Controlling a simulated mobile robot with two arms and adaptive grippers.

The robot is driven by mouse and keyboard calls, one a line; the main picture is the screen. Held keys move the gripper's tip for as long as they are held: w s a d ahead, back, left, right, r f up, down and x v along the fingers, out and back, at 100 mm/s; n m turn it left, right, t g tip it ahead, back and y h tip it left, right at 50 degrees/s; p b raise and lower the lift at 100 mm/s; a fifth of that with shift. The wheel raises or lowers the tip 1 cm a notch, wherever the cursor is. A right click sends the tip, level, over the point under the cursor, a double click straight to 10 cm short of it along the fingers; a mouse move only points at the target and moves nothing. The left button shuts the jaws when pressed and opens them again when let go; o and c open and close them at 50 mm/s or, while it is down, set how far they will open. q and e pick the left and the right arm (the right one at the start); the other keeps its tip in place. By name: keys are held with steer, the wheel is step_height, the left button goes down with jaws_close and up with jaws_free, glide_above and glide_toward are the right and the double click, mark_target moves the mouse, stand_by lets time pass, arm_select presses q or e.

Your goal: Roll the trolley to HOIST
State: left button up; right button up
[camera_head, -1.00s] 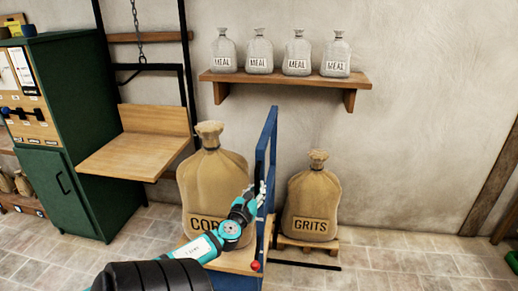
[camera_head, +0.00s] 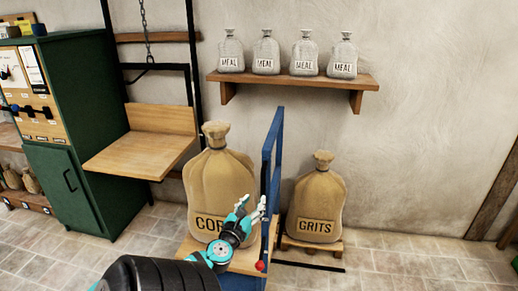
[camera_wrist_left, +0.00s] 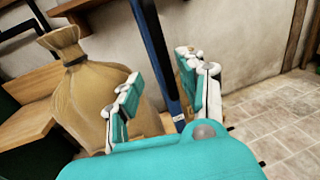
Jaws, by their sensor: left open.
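The trolley has a blue upright frame (camera_head: 267,170) and a wooden deck (camera_head: 243,262); a red knob (camera_head: 260,266) shows at its edge. A tan sack (camera_head: 220,180) stands on the deck, its label partly hidden behind my left gripper and reading "COR". My left gripper (camera_head: 254,207) is open beside the blue frame. In the left wrist view, a blue post of the frame (camera_wrist_left: 155,45) shows between the spread fingers; contact cannot be told. The hoist, with a wooden platform (camera_head: 135,155) under a chain (camera_head: 145,30), stands left of the trolley. My right gripper is not in view.
A sack labelled GRITS (camera_head: 317,200) stands on a small pallet (camera_head: 312,246) right of the trolley. A green cabinet (camera_head: 75,190) stands left of the hoist. A wall shelf (camera_head: 290,82) holds several MEAL sacks. Tiled floor is clear at the right.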

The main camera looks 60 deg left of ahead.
arm_select(q)
steer(key=v, duration=0.5)
steer(key=shift+f, duration=0.1)
stand_by(0.4)
steer(key=s+d+f+n+g+h, duration=0.2)
steer(key=s+d+f+n, duration=0.15)
steer(key=f, duration=0.75)
steer(key=s+d+f+n+g+h, duration=0.1)
steer(key=s+d+f+n+g, duration=0.3)
steer(key=f, duration=0.7)
steer(key=d+f+n+g+h, duration=0.15)
steer(key=f+n, duration=0.35)
steer(key=f, duration=0.6)
steer(key=s+d+f+n+g+h, duration=0.2)
steer(key=s+d+f+n, duration=0.4)
steer(key=d, duration=0.7)
steer(key=s+d+f+n+g+h, duration=0.3)
steer(key=s+d+f+n, duration=0.4)
steer(key=s+d+f, duration=0.4)
step_height(320, 180, down, 4)
steer(key=shift+d+r+g+h, duration=0.15)
steer(key=shift+d+g+h, duration=0.2)
steer(key=shift+d+h, duration=0.45)
steer(key=shift+s+n, duration=0.15)
steer(key=shift+n, duration=0.1)
